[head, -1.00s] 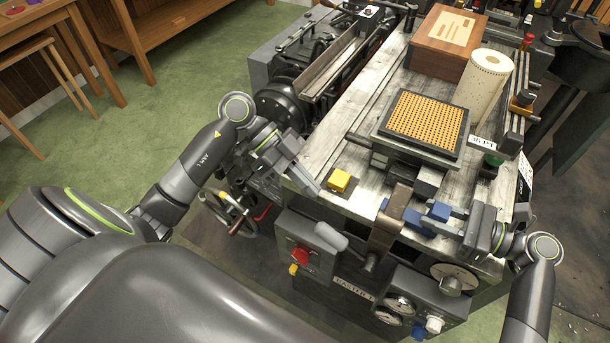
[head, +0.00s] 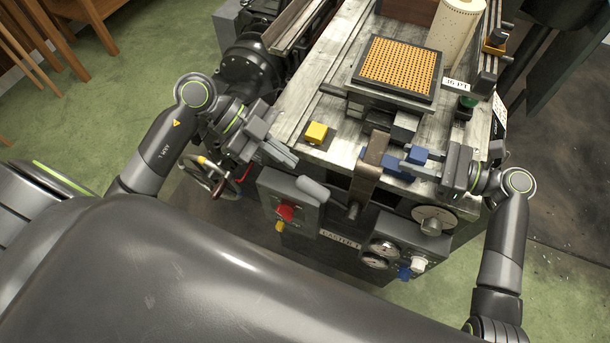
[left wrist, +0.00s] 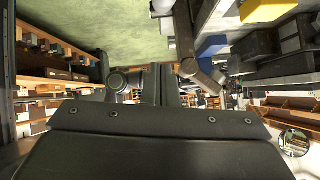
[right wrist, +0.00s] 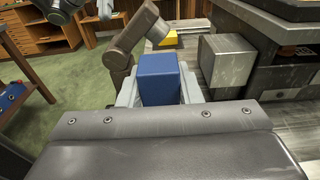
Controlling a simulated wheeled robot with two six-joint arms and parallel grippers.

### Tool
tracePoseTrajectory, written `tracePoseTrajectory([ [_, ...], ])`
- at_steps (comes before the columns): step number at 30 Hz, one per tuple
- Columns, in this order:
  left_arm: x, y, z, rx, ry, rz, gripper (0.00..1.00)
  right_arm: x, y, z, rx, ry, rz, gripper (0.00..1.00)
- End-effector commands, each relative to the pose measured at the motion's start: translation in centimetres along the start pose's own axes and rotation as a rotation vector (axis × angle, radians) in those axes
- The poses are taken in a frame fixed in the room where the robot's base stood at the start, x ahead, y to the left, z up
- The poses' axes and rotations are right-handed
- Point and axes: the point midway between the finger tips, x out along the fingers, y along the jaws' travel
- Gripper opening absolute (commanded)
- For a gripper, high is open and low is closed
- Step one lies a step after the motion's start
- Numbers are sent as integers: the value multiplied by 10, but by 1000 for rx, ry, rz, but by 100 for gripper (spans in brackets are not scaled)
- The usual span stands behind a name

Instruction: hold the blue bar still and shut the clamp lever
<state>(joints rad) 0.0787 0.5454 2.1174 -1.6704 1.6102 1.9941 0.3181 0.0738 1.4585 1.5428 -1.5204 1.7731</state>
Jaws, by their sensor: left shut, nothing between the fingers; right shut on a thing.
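The blue bar (head: 418,155) lies at the machine's front edge, and a blue piece also shows left of the brown arm. My right gripper (head: 412,166) is shut on the bar. The right wrist view shows its blue end (right wrist: 159,80) between the two fingers. A brown metal arm (head: 369,170), which looks like the clamp lever, hangs down over the front edge just left of the right gripper, with a round knob at its lower end. My left gripper (head: 292,160) is shut and empty, left of the lever and apart from it.
A yellow block (head: 316,132) sits on the bed near the left fingertips. A control box with a red button (head: 285,212) and a grey rounded handle (head: 313,188) lies below them. A perforated plate (head: 400,68) stands behind. Dials (head: 382,250) are below the lever.

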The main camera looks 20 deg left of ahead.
Motion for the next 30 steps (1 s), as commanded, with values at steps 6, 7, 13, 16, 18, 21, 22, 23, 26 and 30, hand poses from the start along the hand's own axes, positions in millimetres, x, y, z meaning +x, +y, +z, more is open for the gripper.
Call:
tracePoseTrajectory([
  [6,28,0,-1,-2,6,0,0,0,0,0,0,0,0,8],
  [7,32,0,-1,-2,6,0,0,0,0,0,0,0,0,8],
  [13,58,0,-1,-5,5,1,0,0,0,0,0,0,0,8],
  [16,70,0,-1,-4,5,1,0,0,0,0,0,0,0,8],
  [18,73,1,11,-9,-2,4,0,0,0,0,0,0,0,8],
  [21,76,1,25,-7,-2,3,0,0,0,0,0,0,0,8],
  [22,76,0,28,-6,-2,2,0,0,0,0,0,0,0,8],
  [23,77,0,30,-6,-1,2,0,0,0,0,0,0,0,8],
  [26,79,0,36,-4,-1,2,0,0,0,0,0,0,0,8],
  [30,79,0,39,-3,0,1,0,0,0,0,0,0,0,8],
])
